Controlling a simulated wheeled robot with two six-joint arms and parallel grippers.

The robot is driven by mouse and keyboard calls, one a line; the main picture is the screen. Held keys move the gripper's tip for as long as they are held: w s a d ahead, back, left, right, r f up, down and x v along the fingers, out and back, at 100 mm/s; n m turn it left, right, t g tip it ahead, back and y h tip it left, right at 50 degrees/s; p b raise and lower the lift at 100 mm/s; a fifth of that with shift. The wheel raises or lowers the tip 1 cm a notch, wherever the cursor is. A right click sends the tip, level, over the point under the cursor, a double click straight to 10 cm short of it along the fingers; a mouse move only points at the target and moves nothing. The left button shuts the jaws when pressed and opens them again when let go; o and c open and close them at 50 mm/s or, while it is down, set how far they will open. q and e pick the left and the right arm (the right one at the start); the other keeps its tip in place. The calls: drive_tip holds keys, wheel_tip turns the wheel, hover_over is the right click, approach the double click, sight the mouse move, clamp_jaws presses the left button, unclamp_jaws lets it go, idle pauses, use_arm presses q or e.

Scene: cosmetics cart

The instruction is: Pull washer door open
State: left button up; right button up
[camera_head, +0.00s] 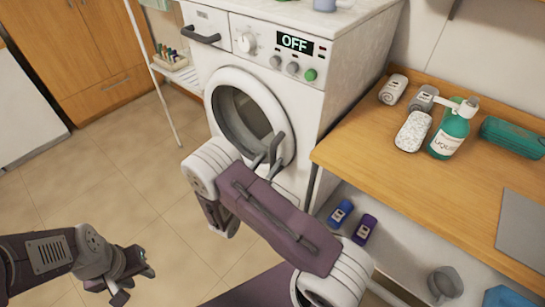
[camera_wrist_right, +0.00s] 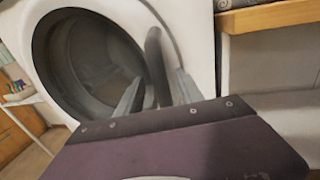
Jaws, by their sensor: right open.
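The white washer (camera_head: 275,85) stands at the back centre, with OFF on its display. Its round door (camera_head: 240,112), a pale ring around dark glass, appears shut and also shows in the right wrist view (camera_wrist_right: 85,60). A dark upright handle (camera_wrist_right: 156,65) is on the door's right side. My right gripper (camera_head: 268,152) is open at that side. In the right wrist view its two grey fingers (camera_wrist_right: 157,92) stand either side of the handle; I cannot tell whether they touch it. My left gripper (camera_head: 130,282) is low at the left, away from the washer; its jaw gap is unclear.
A wooden counter (camera_head: 365,165) at right holds rolled towels, a green bottle (camera_head: 453,130) and a green case (camera_head: 512,137). A lower shelf (camera_head: 400,235) holds small bottles. A white rack (camera_head: 185,75) stands left of the washer. The tiled floor (camera_head: 120,175) in front is clear.

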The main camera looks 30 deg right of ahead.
drive_tip(key=shift+x, duration=1.3)
clamp_jaws()
idle(0.4)
